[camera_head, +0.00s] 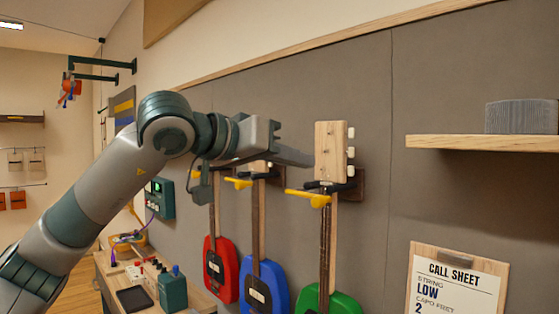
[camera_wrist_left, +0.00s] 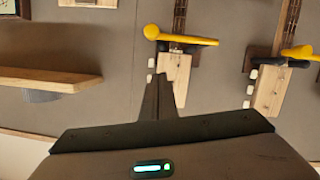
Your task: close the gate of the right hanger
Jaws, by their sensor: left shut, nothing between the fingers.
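The right hanger (camera_head: 345,188) holds the green guitar (camera_head: 335,303) by its neck under a pale wooden headstock (camera_head: 331,150). Its yellow gate (camera_head: 308,197) sticks out to the left at the neck. In the left wrist view, which looks upside down, this gate (camera_wrist_left: 185,39) runs across the neck with its round knob at the left. I cannot tell how far it stands open. My left gripper (camera_head: 308,160) is shut and empty, its fingertips close to the headstock. In the left wrist view the fingertips (camera_wrist_left: 160,82) overlap the headstock (camera_wrist_left: 174,68); contact is unclear. My right gripper is out of view.
Red (camera_head: 220,268) and blue (camera_head: 263,285) guitars hang to the left on hangers with yellow gates. A wooden shelf (camera_head: 480,142) with a grey ribbed object (camera_head: 521,117) juts out at the right. A call sheet clipboard (camera_head: 455,282) is below it. A bench (camera_head: 200,299) stands lower left.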

